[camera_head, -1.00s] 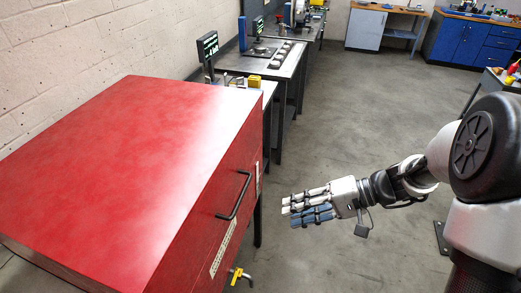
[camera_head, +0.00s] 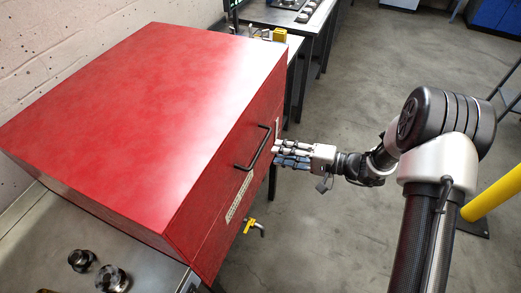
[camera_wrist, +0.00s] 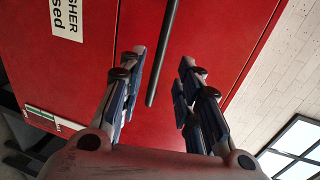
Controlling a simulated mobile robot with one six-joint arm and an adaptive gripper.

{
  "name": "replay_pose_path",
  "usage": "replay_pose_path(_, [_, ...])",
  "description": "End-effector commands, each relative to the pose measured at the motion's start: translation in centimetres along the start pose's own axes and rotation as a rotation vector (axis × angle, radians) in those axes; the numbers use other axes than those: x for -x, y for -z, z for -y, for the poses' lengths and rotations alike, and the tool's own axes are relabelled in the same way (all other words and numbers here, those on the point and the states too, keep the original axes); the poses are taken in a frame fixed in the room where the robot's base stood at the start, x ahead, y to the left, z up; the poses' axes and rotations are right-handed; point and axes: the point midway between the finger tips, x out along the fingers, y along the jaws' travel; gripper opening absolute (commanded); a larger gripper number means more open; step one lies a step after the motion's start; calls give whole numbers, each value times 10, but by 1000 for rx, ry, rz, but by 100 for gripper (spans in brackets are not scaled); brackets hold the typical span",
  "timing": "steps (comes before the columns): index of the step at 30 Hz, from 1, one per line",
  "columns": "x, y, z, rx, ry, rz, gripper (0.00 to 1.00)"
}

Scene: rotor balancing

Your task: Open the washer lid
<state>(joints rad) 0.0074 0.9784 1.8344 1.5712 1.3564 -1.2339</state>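The red washer (camera_head: 150,110) fills the left of the head view, and its lid is down. A black bar handle (camera_head: 254,150) is on its front face, near the top edge. My gripper (camera_head: 280,152) is beside the handle, pointing at the front face. In the wrist view my gripper (camera_wrist: 157,85) is open, its two fingers apart. The handle (camera_wrist: 162,55) shows between and beyond the fingertips, closer to the left finger. I see no contact with it. A white label (camera_wrist: 68,18) is on the red face.
A yellow-handled tap (camera_head: 250,226) sticks out low on the washer's front. Dark metal parts (camera_head: 112,279) lie on a metal surface at the lower left. A yellow post (camera_head: 490,195) stands at the right. The floor (camera_head: 330,245) in front is clear.

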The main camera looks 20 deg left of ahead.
Motion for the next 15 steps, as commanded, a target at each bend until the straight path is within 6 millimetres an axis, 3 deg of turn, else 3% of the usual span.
replay_pose_path(6, [-46, -1, -1, 0, 0, 4, 31])
replay_pose_path(15, [-75, 0, 0, -1, 0, 0, 31])
